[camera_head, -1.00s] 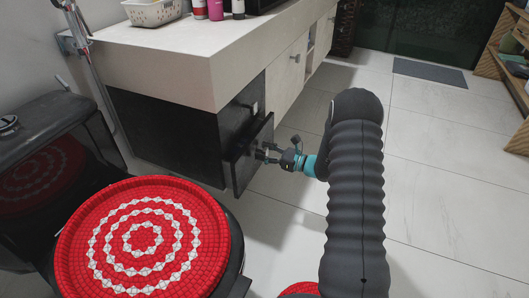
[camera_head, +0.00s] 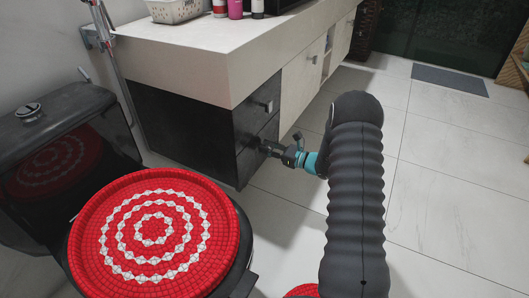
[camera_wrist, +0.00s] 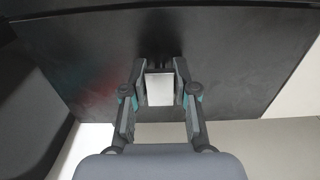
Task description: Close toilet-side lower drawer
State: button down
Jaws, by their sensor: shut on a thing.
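The lower drawer (camera_head: 247,164) is a dark front at the near end of the vanity, beside the toilet. In the head view its front looks about flush with the drawer above it. My gripper (camera_head: 268,147) is at this front, shut on the drawer's handle. In the wrist view the light metal handle (camera_wrist: 159,87) sits between the two fingers of my gripper (camera_wrist: 160,80), with the dark drawer front (camera_wrist: 230,60) filling the picture behind. The upper drawer (camera_head: 245,112) has its own metal handle and looks closed.
The toilet (camera_head: 240,265) with a red and white patterned lid (camera_head: 150,245) stands at the near left. The pale countertop (camera_head: 215,45) carries a basket (camera_head: 175,10) and bottles. Pale tiled floor (camera_head: 440,190) lies open to the right.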

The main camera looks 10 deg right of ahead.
jog(key=shift+w+r, duration=0.1)
jog(key=shift+w, duration=0.1)
jog(key=c, duration=1.3)
grip_release()
jog(key=shift+c, duration=0.2)
jog(key=o, duration=0.5)
jog(key=shift+a, duration=0.25)
jog(key=shift+c, duration=0.2)
jog(key=shift+d, duration=0.2)
jog(key=v, duration=1.1)
jog(key=shift+s+d, duration=0.25)
jog(key=shift+s, duration=0.05)
